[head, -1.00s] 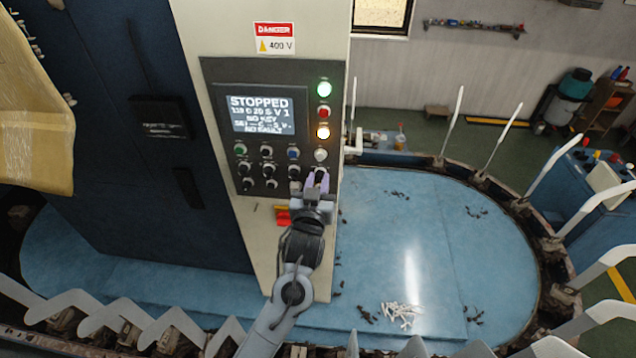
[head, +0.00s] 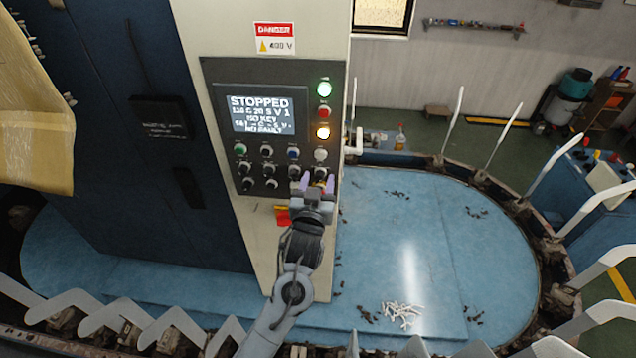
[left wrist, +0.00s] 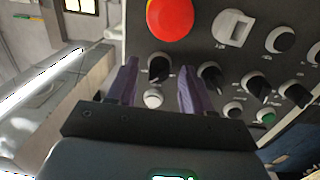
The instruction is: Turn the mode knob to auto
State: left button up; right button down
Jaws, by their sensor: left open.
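The control panel (head: 273,125) on the cream cabinet carries rows of knobs and buttons under a screen reading STOPPED. Knob labels are too small to read, so I cannot tell which is the mode knob. My left gripper (head: 317,183) is open at the panel's lower right, its purple fingers pointing at the panel. In the left wrist view, a black knob (left wrist: 158,68) and a white button (left wrist: 153,99) show between the spread fingers (left wrist: 157,85). Neither is gripped, and I cannot tell whether a finger touches the knob. My right gripper is not in view.
A red mushroom button (left wrist: 170,18) and a pale switch (left wrist: 233,28) are close to the fingers. More black knobs (left wrist: 210,75) crowd alongside.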

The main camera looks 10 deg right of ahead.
pick_arm(q)
jog(key=shift+s+a, duration=0.15)
jog(key=shift+s, duration=0.35)
jog(key=b+v, duration=0.3)
jog(key=v, duration=0.6)
jog(key=shift+s+a, duration=0.2)
jog(key=shift+s, duration=0.15)
